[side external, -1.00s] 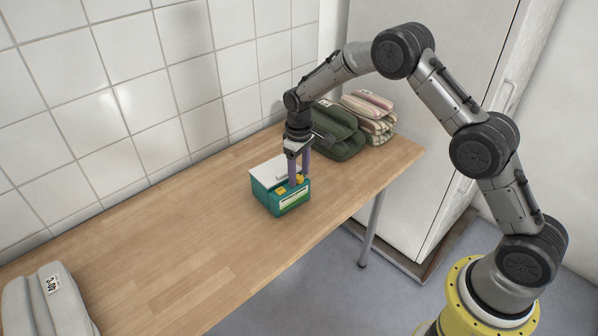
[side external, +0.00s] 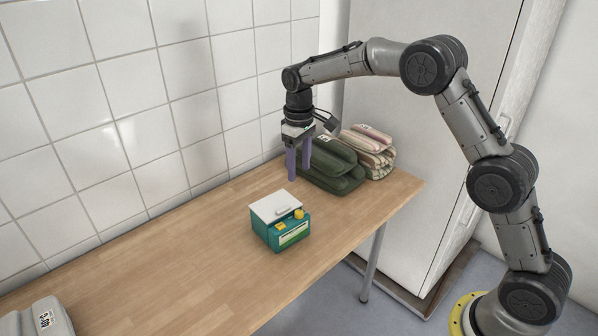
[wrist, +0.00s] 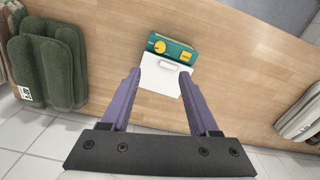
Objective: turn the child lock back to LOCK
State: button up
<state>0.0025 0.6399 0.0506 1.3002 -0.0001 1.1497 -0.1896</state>
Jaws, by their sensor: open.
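A teal box (side external: 289,237) with a white lid (side external: 274,206) stands upright on the table. On its front top edge are a yellow round knob (side external: 298,214) and a yellow square piece (side external: 281,227). In the wrist view the knob (wrist: 159,46) shows a small dark mark, and the square piece (wrist: 185,56) sits to its right. The lock lettering is too small to read. My gripper (side external: 299,173) is open and empty, with its purple fingers pointing down above and behind the box, apart from it. In the wrist view the fingers (wrist: 161,74) frame the lid.
Folded green towels (side external: 331,164) and striped towels (side external: 368,152) lie at the table's back right, close to my gripper. A grey folded bundle (side external: 38,318) lies at the near left. The wooden table (side external: 190,270) is clear around the box. A tiled wall runs behind.

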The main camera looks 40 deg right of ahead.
aim_at(299, 212)
notch_tip(299, 212, down, 14)
jog(key=m, duration=0.4)
jog(key=shift+m, duration=0.3)
dwell(0.4)
grip_shut()
dwell(0.3)
